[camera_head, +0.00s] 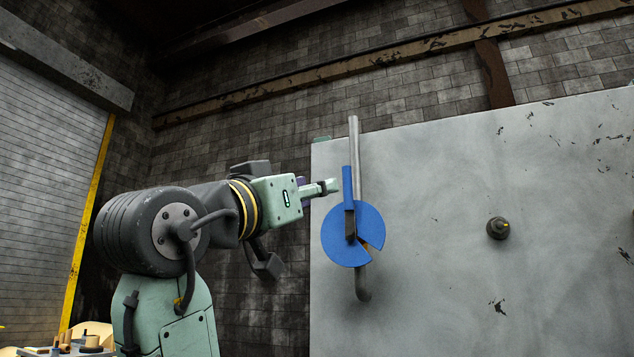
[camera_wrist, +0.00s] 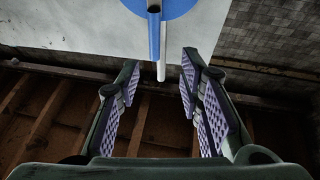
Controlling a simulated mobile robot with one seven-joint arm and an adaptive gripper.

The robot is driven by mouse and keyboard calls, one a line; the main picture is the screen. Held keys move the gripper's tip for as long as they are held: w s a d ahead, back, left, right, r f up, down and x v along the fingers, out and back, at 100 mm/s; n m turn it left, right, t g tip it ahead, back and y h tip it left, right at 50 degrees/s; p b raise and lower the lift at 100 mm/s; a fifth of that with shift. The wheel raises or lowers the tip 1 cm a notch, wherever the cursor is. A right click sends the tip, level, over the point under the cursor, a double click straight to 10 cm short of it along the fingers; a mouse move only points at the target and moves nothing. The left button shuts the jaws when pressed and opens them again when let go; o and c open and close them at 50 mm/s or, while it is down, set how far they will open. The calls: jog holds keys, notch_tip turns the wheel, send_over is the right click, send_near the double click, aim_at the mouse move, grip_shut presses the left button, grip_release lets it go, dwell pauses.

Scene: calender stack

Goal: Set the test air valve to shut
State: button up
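The test air valve is a blue disc (camera_head: 345,248) on a grey panel, with an orange-marked notch at its lower right. Its blue lever (camera_head: 347,186) points straight up, beside a vertical grey pipe (camera_head: 355,150). In the wrist view the disc (camera_wrist: 182,7) is at the top edge, partly cut off, and the lever (camera_wrist: 153,38) extends down from it. My gripper (camera_head: 330,187) is just left of the lever in the head view. In the wrist view my gripper (camera_wrist: 158,80) has its fingers wide apart with nothing between them; the lever lies beyond the fingertips.
The large grey panel (camera_head: 450,200) fills the right, with a small dark round fitting (camera_head: 498,228) to the right of the valve. A brick wall (camera_head: 240,130) stands behind. A tray with small parts (camera_head: 80,347) is at the lower left.

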aim_at(345, 181)
jog(key=shift+g+h, duration=0.3)
jog(key=p+x, duration=0.1)
jog(key=x, duration=0.2)
jog(key=p+x, duration=0.2)
jog(key=x, duration=0.1)
jog(key=p+x, duration=0.1)
jog(key=x, duration=0.2)
jog(key=shift+d+r, duration=0.35)
jog(key=shift+r, duration=0.05)
jog(key=shift+w+d+r+p, duration=0.1)
jog(key=shift+w+d+p, duration=0.2)
jog(key=shift+w, duration=0.35)
jog(key=shift+c, duration=0.3)
grip_shut()
